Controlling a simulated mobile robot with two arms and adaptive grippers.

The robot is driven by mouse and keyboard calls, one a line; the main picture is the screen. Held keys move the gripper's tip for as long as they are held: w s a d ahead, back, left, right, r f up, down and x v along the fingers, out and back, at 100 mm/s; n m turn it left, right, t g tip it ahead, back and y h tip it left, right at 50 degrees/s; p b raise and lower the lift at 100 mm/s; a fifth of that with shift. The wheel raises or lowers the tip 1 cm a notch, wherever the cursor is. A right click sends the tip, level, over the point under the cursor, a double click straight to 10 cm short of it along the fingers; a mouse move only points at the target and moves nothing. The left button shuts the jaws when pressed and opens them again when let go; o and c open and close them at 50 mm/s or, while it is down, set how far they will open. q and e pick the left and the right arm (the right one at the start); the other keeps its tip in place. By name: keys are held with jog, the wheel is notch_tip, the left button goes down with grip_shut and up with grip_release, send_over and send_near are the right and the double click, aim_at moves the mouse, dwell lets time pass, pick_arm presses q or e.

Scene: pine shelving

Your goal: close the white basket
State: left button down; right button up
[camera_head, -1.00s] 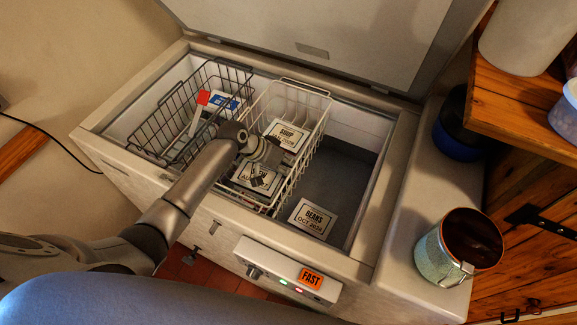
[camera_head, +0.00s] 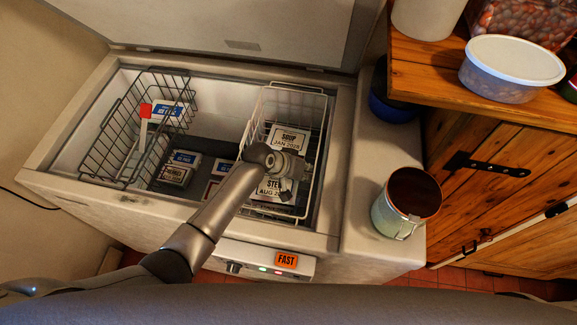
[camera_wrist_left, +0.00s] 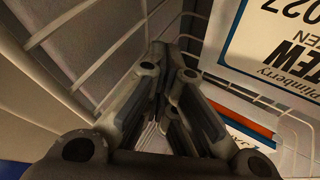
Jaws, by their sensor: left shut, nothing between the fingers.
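The white wire basket (camera_head: 323,150) hangs at the right end of the open chest freezer. It holds label-faced packets, a soup one (camera_head: 289,139) and a stew one (camera_head: 272,188). My left gripper (camera_head: 287,192) reaches down into the basket from the front, over the stew packet. In the left wrist view its fingers (camera_wrist_left: 178,110) are together with nothing between them, close to the white wires (camera_wrist_left: 95,70). I cannot tell whether they touch the wires. My arm hides part of the basket's left side. My right gripper is not in view.
A dark wire basket (camera_head: 104,138) hangs at the freezer's left end. Several packets (camera_head: 183,158) lie on the floor between the baskets. The lid (camera_head: 215,22) stands open behind. A can (camera_head: 405,202) stands on the right ledge, beside a wooden shelf (camera_head: 480,95).

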pick_arm(q)
jog(key=shift+s+d, duration=0.2)
jog(key=shift+d, duration=0.8)
jog(key=shift+r, duration=0.15)
